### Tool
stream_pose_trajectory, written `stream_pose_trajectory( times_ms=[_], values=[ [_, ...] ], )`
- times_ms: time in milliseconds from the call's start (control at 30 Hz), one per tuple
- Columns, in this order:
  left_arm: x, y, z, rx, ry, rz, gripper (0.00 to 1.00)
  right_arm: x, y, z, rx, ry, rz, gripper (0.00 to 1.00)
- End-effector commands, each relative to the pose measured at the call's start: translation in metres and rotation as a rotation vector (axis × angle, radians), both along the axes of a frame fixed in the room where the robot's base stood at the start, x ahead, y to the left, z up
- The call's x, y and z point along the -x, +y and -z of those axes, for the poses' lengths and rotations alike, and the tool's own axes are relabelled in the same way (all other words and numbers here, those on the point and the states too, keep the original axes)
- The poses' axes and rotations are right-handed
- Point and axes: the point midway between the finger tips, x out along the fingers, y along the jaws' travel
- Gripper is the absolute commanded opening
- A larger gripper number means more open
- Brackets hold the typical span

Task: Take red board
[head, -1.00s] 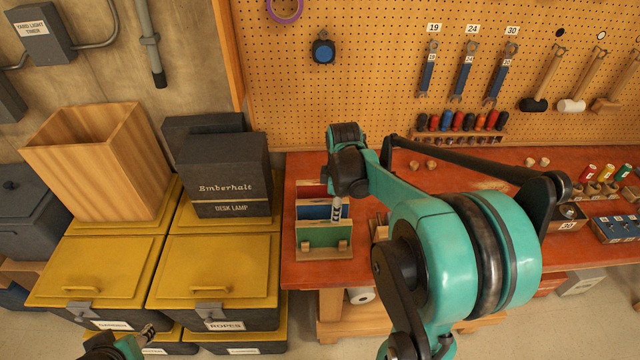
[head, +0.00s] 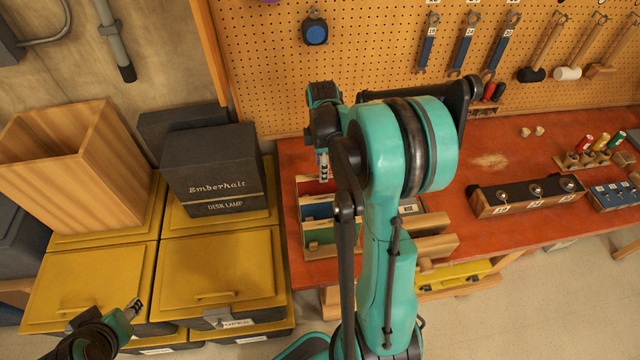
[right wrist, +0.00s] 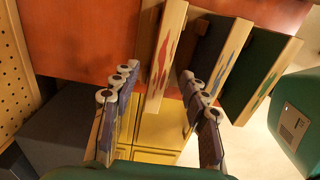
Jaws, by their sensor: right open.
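The red board (head: 318,187) stands at the back of a row on the left end of the orange bench, with the blue board (head: 316,208) and green board (head: 318,233) in front. In the right wrist view the red board (right wrist: 166,55) shows a pale wooden edge with red marks. My right gripper (head: 323,165) is over the back of the row; in its own view (right wrist: 158,92) it is open, with the red board's end between its fingers. Contact is not clear. My left gripper (head: 134,308) is low at left, over the yellow-lidded bins, too small to read.
A dark Emberhalt desk lamp box (head: 212,170) and a tall wooden bin (head: 75,165) stand left of the bench on yellow-lidded bins (head: 220,265). A pegboard with tools (head: 380,50) rises behind. A block with knobs (head: 527,194) sits right on the bench.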

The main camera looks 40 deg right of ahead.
Motion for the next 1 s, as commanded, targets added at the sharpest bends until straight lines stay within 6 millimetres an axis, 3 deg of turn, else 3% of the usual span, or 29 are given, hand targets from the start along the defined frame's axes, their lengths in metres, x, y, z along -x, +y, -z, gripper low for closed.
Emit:
stream_pose_trajectory(
  times_ms=[300, 633, 800, 1000],
  values=[
    [0.0, 0.0, 0.01, 0.0, 0.0, 0.0, 0.4, 0.001, -0.001, 0.047, 0.0, 0.0, 0.001, 0.45],
    [0.0, 0.0, 0.011, 0.0, 0.0, 0.0, 0.4, 0.001, -0.001, 0.054, 0.0, 0.0, 0.001, 0.45],
    [0.0, 0.0, 0.011, 0.0, 0.0, 0.0, 0.4, 0.001, -0.001, 0.053, 0.0, 0.0, 0.001, 0.0],
    [0.0, 0.0, 0.011, 0.0, 0.0, 0.0, 0.4, 0.001, -0.001, 0.053, 0.0, -0.001, 0.001, 0.0]
  ],
)
